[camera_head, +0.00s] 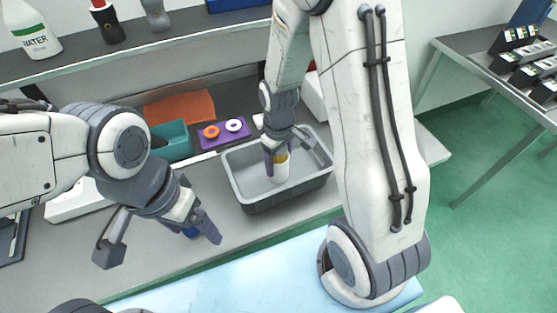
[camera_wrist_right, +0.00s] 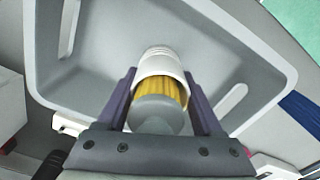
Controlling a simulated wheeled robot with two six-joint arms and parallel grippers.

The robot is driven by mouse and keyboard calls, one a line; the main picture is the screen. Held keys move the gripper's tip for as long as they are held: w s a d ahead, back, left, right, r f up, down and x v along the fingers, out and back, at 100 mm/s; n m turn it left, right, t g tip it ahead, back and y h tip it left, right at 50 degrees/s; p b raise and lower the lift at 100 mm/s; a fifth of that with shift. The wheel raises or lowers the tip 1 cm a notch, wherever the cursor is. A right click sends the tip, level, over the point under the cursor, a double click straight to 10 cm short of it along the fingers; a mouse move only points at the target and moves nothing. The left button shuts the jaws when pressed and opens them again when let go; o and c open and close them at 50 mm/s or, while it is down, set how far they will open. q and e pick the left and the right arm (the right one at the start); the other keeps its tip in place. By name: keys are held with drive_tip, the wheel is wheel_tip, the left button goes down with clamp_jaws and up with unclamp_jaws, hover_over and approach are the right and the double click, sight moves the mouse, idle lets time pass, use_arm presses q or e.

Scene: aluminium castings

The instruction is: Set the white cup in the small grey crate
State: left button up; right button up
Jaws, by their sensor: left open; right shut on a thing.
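The white cup (camera_head: 281,171) is inside the outline of the small grey crate (camera_head: 285,197) in the head view, with something yellow at its top. My right gripper (camera_head: 280,153) is shut on the cup from above. In the right wrist view the cup (camera_wrist_right: 158,62) sits between the two fingers of my right gripper (camera_wrist_right: 160,85), over the crate floor (camera_wrist_right: 95,85). I cannot tell whether the cup touches the floor. My left gripper (camera_head: 165,243) is open, left of the crate and above the bench. A dark blue thing below it is mostly hidden.
A purple holder (camera_head: 223,138) with an orange and a white ring lies behind the crate. A teal bin (camera_head: 172,140) and an orange-brown mat (camera_head: 180,107) are at the back left. A shelf above holds a water bottle (camera_head: 32,32). Bench space left of the crate is partly clear.

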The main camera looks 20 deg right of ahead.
drive_tip(key=shift+f, duration=0.2)
drive_tip(key=o, duration=1.4)
drive_tip(key=shift+o, duration=0.2)
drive_tip(key=shift+r, duration=0.1)
wheel_tip(320, 180, up, 12)
drive_tip(key=shift+f, duration=0.1)
drive_tip(key=s+a+r+n, duration=0.1)
drive_tip(key=s+a+r, duration=0.1)
drive_tip(key=s+a, duration=0.4)
drive_tip(key=s+a+r+n+y, duration=0.1)
drive_tip(key=s+a, duration=0.5)
drive_tip(key=s, duration=0.6)
drive_tip(key=shift+a+r, duration=0.25)
drive_tip(key=shift+r, duration=0.2)
